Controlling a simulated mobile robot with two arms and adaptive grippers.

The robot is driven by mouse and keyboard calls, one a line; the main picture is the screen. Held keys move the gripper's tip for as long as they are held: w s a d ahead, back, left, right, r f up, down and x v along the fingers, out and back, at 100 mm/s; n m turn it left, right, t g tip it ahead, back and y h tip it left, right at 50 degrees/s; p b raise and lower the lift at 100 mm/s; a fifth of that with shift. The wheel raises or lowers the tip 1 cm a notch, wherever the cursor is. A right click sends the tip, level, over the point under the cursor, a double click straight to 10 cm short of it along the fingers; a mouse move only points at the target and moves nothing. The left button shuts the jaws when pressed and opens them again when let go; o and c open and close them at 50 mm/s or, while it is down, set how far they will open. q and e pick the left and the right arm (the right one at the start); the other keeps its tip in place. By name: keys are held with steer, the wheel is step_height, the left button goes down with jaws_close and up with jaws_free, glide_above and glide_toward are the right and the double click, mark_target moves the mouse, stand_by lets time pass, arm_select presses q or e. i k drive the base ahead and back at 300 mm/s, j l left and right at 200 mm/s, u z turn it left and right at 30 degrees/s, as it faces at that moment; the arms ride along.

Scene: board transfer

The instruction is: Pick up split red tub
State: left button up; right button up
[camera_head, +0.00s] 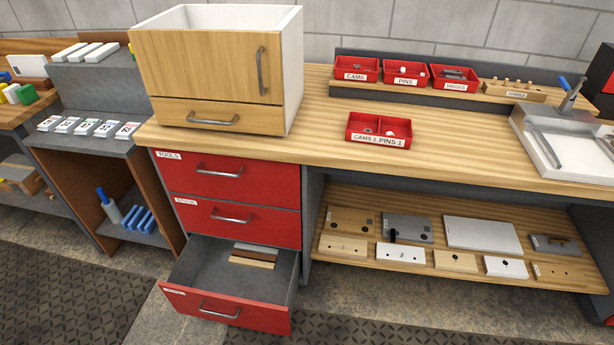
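The split red tub (379,131) sits on the wooden workbench top (330,145), right of the wooden cabinet. It has two compartments, labelled "CAMS 1" and "PINS 1" on the front. Small parts lie inside, too small to make out well. Neither of my grippers shows in the head view.
Red tubs labelled CAMS (357,69), PINS (406,74) and HINGES (455,79) stand on a raised shelf behind. The open-topped cabinet (200,70) stands on the left. A lower drawer (226,305) is pulled open. A grey-white tray fixture (545,150) is at right. Bench around the tub is clear.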

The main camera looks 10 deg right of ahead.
mark_target(402, 128)
steer(key=l, duration=0.9)
steer(key=i+l, duration=0.15)
steer(key=l, duration=0.8)
